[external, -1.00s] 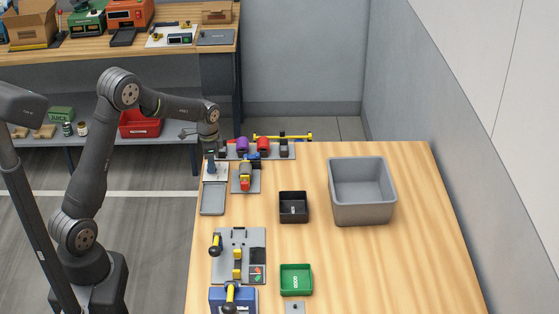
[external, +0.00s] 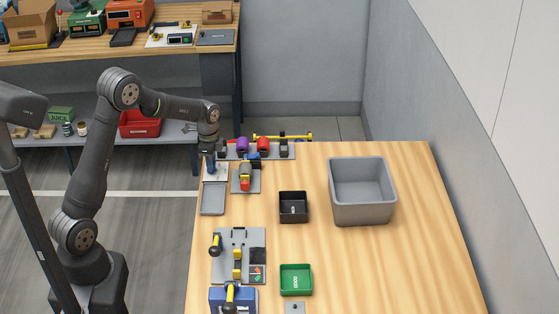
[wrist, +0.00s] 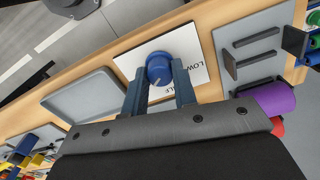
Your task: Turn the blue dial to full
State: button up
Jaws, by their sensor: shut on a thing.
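The blue dial (wrist: 159,67) sits on a white plate (wrist: 193,50) with printed black words, of which "LOW" and part of another word show in the wrist view. A pale pointer mark shows on the dial's face. My gripper (wrist: 161,76) is shut on the dial, with one blue-grey finger on each side of it. In the external view my gripper (external: 211,168) points down at the white plate (external: 220,171) near the table's far left corner. The dial itself is hidden or too small to make out there.
A grey tray (external: 213,199) lies just in front of the plate. A fixture with a red and yellow part (external: 245,179) stands close on its right, and a rack with purple and red cylinders (external: 262,149) behind. A black box (external: 293,207) and large grey bin (external: 361,190) stand farther right.

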jog(key=o, duration=1)
notch_tip(320, 180, up, 18)
jog(key=shift+f, duration=0.25)
